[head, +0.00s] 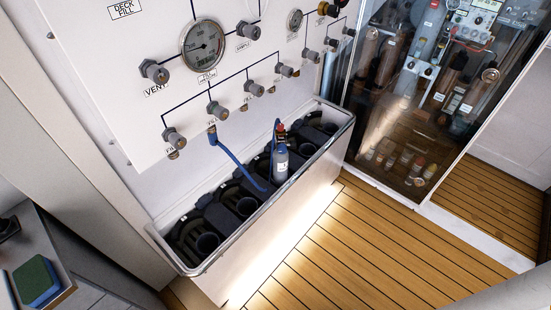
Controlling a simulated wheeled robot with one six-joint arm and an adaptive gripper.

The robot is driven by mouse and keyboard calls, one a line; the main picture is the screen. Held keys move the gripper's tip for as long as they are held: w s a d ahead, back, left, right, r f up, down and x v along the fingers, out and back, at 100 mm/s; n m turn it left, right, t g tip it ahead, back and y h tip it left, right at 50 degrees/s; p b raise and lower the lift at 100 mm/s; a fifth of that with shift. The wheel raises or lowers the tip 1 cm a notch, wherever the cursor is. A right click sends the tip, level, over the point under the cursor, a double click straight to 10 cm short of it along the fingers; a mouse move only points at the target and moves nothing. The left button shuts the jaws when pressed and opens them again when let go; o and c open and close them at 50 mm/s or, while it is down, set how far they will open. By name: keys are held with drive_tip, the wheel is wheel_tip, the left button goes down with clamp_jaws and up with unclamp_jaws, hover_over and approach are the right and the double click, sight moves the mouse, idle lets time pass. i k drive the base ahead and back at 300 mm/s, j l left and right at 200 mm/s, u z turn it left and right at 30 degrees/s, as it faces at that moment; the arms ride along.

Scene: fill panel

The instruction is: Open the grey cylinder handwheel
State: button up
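A small grey cylinder (280,162) with a pale label stands upright in a slot of the long rack (255,207) below the panel. Its valve top (280,130) is dark with a red part. The handwheel is too small to make out clearly, and I cannot tell whether it is open or shut. A blue hose (232,161) hangs from a panel fitting, dips into the rack beside the cylinder and seems to rise to its valve. The cylinder's lower part is hidden by the rack's front wall. My gripper is not in view.
The white fill panel (110,62) carries round gauges (202,46) and several grey knobs (217,109). Other rack slots (206,242) look dark and empty. A glass-fronted cabinet (420,90) stands at right. A counter with a green and blue block (36,281) is lower left. The wooden floor (350,260) is clear.

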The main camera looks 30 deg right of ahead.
sight(293, 145)
drive_tip(key=k+l, duration=0.25)
drive_tip(key=l, duration=0.2)
drive_tip(key=k+l, duration=0.2)
drive_tip(key=l, duration=0.25)
drive_tip(key=k+l, duration=0.25)
drive_tip(key=l, duration=0.2)
drive_tip(key=k+l+u, duration=0.1)
drive_tip(key=l, duration=0.35)
drive_tip(key=i+j+z, duration=0.2)
drive_tip(key=i, duration=0.35)
drive_tip(key=i+j+z, duration=0.2)
drive_tip(key=i, duration=0.3)
drive_tip(key=i+j+z, duration=0.25)
drive_tip(key=i, duration=0.25)
